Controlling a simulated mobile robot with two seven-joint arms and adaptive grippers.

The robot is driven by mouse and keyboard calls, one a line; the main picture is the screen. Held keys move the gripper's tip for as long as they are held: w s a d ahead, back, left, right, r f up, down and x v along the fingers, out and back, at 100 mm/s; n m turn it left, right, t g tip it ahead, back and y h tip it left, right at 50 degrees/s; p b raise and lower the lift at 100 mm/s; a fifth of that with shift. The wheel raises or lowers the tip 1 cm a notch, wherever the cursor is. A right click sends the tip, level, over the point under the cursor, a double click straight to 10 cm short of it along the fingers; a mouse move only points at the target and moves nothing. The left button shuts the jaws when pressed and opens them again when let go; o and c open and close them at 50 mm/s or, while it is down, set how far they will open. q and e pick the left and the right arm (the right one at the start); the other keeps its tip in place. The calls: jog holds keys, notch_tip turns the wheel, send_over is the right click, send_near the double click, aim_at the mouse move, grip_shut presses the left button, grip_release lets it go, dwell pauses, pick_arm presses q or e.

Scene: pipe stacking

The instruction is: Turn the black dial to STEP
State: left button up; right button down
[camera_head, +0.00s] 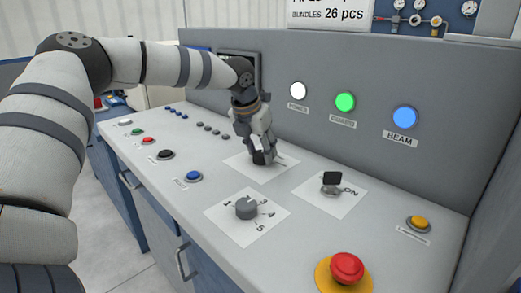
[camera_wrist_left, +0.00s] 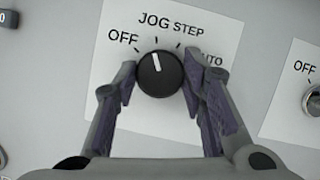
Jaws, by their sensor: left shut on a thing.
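The black dial (camera_wrist_left: 160,74) sits on a white label card in the left wrist view, marked OFF, JOG, STEP and AUTO, with AUTO partly covered by a finger. Its white pointer line points up and slightly left, toward the JOG mark. My left gripper (camera_wrist_left: 161,88) has one finger on each side of the dial and is shut on it. In the head view my left gripper (camera_head: 262,148) reaches down onto the dial (camera_head: 259,158), which is mostly hidden there. My right gripper is in neither view.
A grey numbered knob (camera_head: 246,208) stands nearer, and a key switch (camera_head: 332,183) marked ON is to the right. A red mushroom button (camera_head: 347,267) and a yellow button (camera_head: 418,222) are at the front right. The console's upright panel (camera_head: 270,85) rises behind.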

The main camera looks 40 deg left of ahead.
pick_arm(q)
jog(key=m, duration=0.1)
jog(key=m+h, duration=0.1)
jog(key=m, duration=0.1)
jog(key=m+b, duration=0.1)
jog(key=shift+a+f+h, duration=0.15)
jog(key=shift+f+h, duration=0.15)
jog(key=shift+h, duration=0.1)
jog(key=m+h+b, duration=0.1)
jog(key=m, duration=0.3)
jog(key=shift+g, duration=0.4)
jog(key=shift+r+m+h+b, duration=0.15)
jog(key=shift+m+h+b, duration=0.3)
jog(key=shift+m, duration=0.35)
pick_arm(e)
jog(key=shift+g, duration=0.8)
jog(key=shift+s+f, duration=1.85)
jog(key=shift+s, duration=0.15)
pick_arm(q)
jog(key=o, duration=1.2)
jog(key=shift+c, duration=0.2)
jog(key=shift+r, duration=0.1)
jog(key=v, duration=1.2)
jog(key=shift+w, duration=0.25)
